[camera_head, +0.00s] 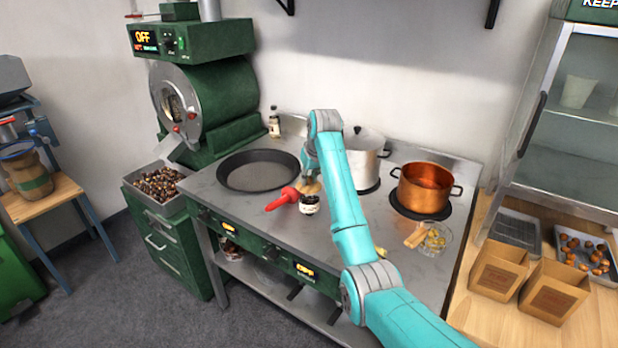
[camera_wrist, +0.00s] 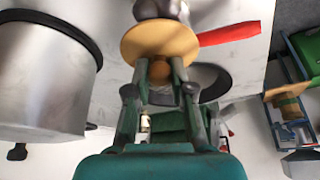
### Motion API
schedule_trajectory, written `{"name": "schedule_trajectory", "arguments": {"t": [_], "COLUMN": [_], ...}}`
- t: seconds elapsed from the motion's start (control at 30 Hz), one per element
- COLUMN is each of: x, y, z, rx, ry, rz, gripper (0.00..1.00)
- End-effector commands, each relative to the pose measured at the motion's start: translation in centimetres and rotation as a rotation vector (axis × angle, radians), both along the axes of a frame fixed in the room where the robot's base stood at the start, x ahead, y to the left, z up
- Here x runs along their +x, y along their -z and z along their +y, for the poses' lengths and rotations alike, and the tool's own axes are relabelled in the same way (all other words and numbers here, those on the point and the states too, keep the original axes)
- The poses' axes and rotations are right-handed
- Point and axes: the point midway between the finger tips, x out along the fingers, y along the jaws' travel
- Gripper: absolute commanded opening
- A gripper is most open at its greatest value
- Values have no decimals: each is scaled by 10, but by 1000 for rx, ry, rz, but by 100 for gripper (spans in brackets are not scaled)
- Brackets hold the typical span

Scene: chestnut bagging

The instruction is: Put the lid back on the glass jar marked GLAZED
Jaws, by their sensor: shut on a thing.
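The glass jar (camera_head: 309,204) stands on the steel worktop in the head view, dark inside with a pale label too small to read. In the wrist view the jar (camera_wrist: 160,8) is cut by the top edge and partly hidden behind the lid. The lid (camera_wrist: 135,43) is a round tan wooden disc with a knob. My gripper (camera_wrist: 160,70) is shut on the lid's knob. In the head view the lid (camera_head: 312,188) and my gripper (camera_head: 310,172) are just behind and above the jar, partly hidden by my arm. I cannot tell whether lid and jar touch.
A red-handled tool (camera_head: 282,199) lies just left of the jar. A wide black pan (camera_head: 258,171) is at the left, a steel pot (camera_head: 366,158) behind my arm, and a copper pot (camera_head: 424,188) at the right. A glass dish (camera_head: 437,244) sits near the front right.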

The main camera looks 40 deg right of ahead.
Motion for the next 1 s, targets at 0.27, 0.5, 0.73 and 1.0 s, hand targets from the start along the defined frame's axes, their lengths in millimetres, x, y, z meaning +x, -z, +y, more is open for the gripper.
{"name": "schedule_trajectory", "arguments": {"t": [0.27,0.5,0.73,1.0], "x": [0,0,0,0], "y": [0,0,0,-1], "z": [0,0,0,0], "rx": [0,0,0,0], "ry": [0,0,0,0], "rz": [0,0,0,0], "gripper": [40,52,77,77]}}
